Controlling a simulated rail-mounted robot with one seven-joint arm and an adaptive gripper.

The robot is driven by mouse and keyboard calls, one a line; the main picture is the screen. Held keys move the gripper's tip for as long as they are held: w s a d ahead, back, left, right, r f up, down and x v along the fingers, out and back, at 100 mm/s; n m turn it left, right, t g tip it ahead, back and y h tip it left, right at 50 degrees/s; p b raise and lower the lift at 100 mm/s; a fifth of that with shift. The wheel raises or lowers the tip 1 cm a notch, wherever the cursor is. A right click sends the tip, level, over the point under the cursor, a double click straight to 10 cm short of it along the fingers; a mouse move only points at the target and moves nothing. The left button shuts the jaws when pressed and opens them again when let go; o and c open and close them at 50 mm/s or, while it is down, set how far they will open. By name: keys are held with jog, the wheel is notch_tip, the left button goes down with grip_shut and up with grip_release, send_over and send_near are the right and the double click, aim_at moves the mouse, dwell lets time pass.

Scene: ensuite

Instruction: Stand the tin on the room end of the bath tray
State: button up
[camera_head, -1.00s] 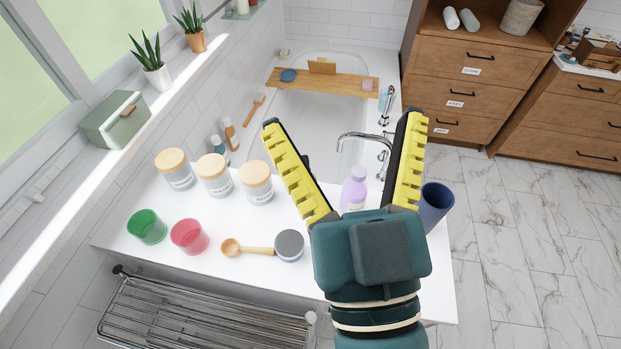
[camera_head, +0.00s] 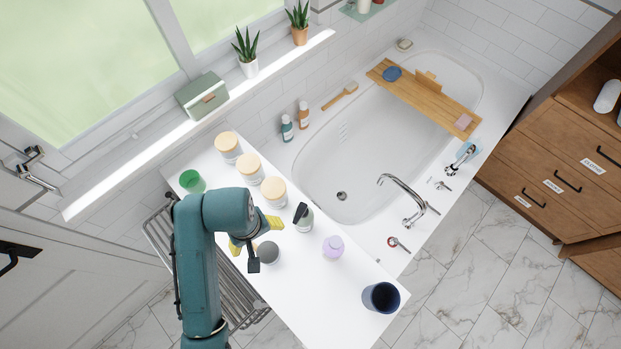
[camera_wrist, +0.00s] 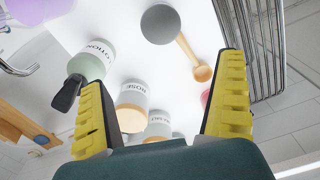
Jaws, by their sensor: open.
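The tin (camera_head: 268,252), small and round with a grey lid, stands on the white counter. It also shows at the top of the wrist view (camera_wrist: 160,24), where only its lid shows clearly. My gripper (camera_head: 254,236) is open and empty, just beside the tin above the counter; in the wrist view its yellow fingers (camera_wrist: 165,75) are wide apart and the tin lies beyond their tips, not between them. The wooden bath tray (camera_head: 442,103) spans the far part of the bath. Its room end carries a pink block (camera_head: 463,121); a blue dish (camera_head: 392,74) sits near its wall end.
Wood-lidded jars (camera_head: 249,168), a lotion bottle (camera_head: 305,218) with a black pump, a purple bottle (camera_head: 333,247) and a dark blue cup (camera_head: 381,297) stand around the tin. A wooden scoop (camera_wrist: 195,58) lies beside it. A tall tap (camera_head: 402,195) rises at the bath's edge.

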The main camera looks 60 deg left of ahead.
jog(key=b, duration=0.2)
send_near(268, 252)
jog(key=f, duration=0.4)
jog(key=a+f, duration=0.1)
jog(key=f, duration=0.1)
jog(key=shift+s, duration=0.3)
jog(key=f, duration=0.5)
jog(key=shift+w+d+f+p, duration=0.2)
jog(key=shift+w+d+p, duration=0.15)
jog(key=shift+d+p, duration=0.05)
jog(key=c, duration=1.3)
